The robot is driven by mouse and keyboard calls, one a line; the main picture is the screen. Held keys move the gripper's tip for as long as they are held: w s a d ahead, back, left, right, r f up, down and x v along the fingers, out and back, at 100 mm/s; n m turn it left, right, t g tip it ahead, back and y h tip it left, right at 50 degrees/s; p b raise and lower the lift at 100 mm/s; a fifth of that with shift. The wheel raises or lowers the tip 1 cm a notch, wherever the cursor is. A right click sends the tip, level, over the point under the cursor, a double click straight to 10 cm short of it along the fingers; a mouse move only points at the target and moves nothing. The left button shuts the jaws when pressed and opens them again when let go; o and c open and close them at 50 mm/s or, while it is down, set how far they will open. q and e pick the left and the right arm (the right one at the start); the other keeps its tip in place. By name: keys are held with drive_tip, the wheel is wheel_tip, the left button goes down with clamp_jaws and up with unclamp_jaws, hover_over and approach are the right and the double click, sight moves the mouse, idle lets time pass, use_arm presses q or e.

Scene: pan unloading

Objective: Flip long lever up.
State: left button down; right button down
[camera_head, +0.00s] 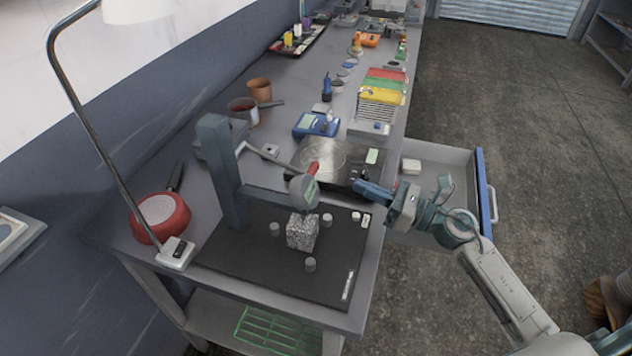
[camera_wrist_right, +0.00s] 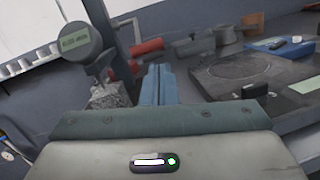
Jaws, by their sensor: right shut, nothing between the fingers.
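A long thin grey lever (camera_head: 272,157) slants down to the right from near the top of the grey gauge stand (camera_head: 218,165) in the head view. A red piece (camera_head: 313,169) shows at its lower end, just above the round dial gauge (camera_head: 303,191). The gauge also shows in the right wrist view (camera_wrist_right: 75,40). My right gripper (camera_head: 360,187) is shut and empty, with its blue fingers pressed together. It is to the right of the gauge and red end, apart from them. The fingers (camera_wrist_right: 158,85) point past the gauge in the wrist view. My left gripper is out of view.
A speckled block (camera_head: 302,231) stands under the gauge on a black mat (camera_head: 240,261), with several small grey cylinders. A black hot plate (camera_head: 312,150) lies behind. An open drawer (camera_head: 440,157) is at right, a red pan (camera_head: 160,217) at left.

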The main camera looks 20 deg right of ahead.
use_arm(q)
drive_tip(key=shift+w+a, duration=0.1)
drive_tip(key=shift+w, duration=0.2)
use_arm(e)
drive_tip(key=n+g, duration=0.2)
drive_tip(key=f+n+g, duration=0.1)
drive_tip(key=n, duration=0.1)
drive_tip(key=shift+s+a+f, duration=0.1)
drive_tip(key=shift+s+a, duration=0.2)
drive_tip(key=shift+a, duration=0.05)
